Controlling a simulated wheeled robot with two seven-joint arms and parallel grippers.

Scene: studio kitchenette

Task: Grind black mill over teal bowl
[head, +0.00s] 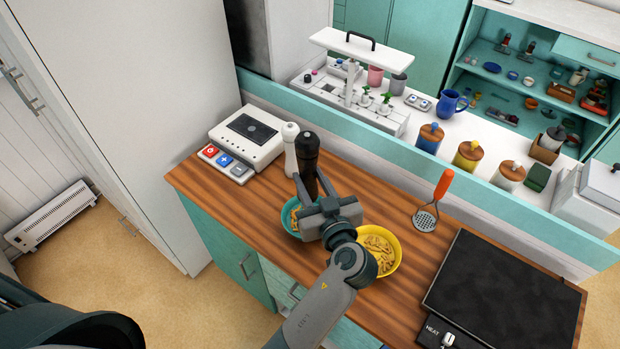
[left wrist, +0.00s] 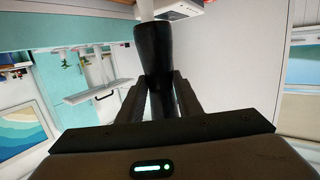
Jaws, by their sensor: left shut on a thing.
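The black mill (head: 307,160) stands upright between the fingers of my left gripper (head: 311,191). It also fills the middle of the left wrist view (left wrist: 154,65), with the gripper's fingers (left wrist: 160,98) on both sides of it. My left gripper is shut on the mill. The teal bowl (head: 286,216) is on the wooden counter just below, mostly hidden by the gripper; some pasta-like food shows inside it. The mill's lower end is hidden behind the gripper, so its height over the bowl cannot be told. My right gripper is in neither view.
A white mill (head: 290,150) stands close behind the black mill. A yellow bowl (head: 396,262) of similar food sits right beside my left wrist. A white scale-like device (head: 247,137), a masher (head: 431,207) and a black hob (head: 500,290) are on the wooden counter (head: 375,205).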

